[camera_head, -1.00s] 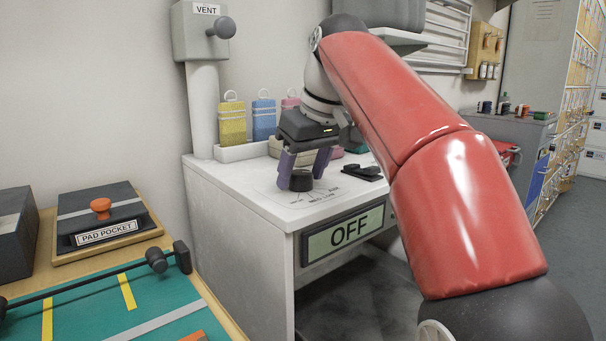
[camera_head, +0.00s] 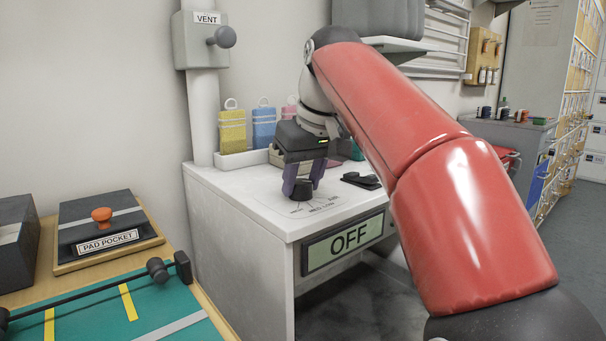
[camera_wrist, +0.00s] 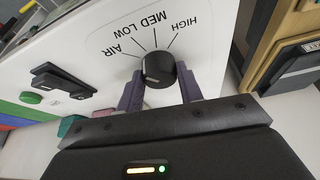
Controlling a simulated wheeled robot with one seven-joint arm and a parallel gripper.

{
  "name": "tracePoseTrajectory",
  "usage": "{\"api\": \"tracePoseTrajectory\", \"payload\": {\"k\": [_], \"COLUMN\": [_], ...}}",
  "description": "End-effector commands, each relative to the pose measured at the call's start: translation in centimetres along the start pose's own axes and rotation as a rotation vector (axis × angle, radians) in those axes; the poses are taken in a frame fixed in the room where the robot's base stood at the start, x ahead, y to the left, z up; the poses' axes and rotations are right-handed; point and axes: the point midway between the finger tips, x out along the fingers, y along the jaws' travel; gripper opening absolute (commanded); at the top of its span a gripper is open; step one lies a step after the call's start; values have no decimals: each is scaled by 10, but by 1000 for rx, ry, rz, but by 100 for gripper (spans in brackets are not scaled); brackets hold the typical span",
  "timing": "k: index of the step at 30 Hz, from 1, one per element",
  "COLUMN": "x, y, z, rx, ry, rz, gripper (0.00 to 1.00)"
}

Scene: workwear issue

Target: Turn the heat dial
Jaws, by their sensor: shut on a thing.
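The heat dial (camera_head: 302,189) is a small black knob on top of the white cabinet (camera_head: 240,200). In the wrist view the dial (camera_wrist: 158,68) sits before a printed scale reading AIR, LOW, MED and HIGH (camera_wrist: 152,33). My gripper (camera_head: 303,184) points down over it, and its two purple-grey fingers are shut on the dial, one on each side; the gripper also shows in the wrist view (camera_wrist: 159,92). The display (camera_head: 345,242) on the cabinet's front reads OFF. The dial's pointer mark is too unclear to read.
A black switch (camera_head: 362,180) lies right of the dial. Yellow, blue and pink tagged blocks (camera_head: 232,131) stand in a rack behind. A VENT box (camera_head: 205,40) is on the wall. A PAD POCKET box (camera_head: 104,225) and a green board (camera_head: 150,305) are at left.

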Motion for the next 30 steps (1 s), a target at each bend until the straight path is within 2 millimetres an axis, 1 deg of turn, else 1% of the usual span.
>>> {"api": "tracePoseTrajectory", "payload": {"k": [2, 15, 21, 30], "x": [-3, -2, -1, 0], "y": [-2, -3, -3, -2], "z": [-1, -1, -1, -1], "rx": [47, 297, 352, 369], "ry": [0, 1, 2, 4], "rz": [19, 123, 145, 152], "gripper": [13, 13, 13, 13]}}
